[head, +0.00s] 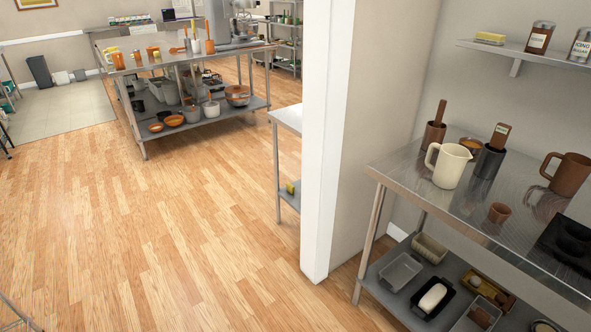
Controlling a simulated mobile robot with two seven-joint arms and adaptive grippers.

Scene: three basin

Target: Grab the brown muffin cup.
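A small brown muffin cup (499,213) stands upright on the steel table (425,179) at the right of the head view, near the table's front edge. It stands apart from the other things around it. Neither of my grippers shows in the head view, so nothing of mine is seen near the cup.
Around the cup are a cream pitcher (447,165), a brown pitcher (568,174), a dark container (488,161) and a black muffin tray (567,243). A white wall end (318,150) stands left of the table. Open wooden floor (180,230) lies at left.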

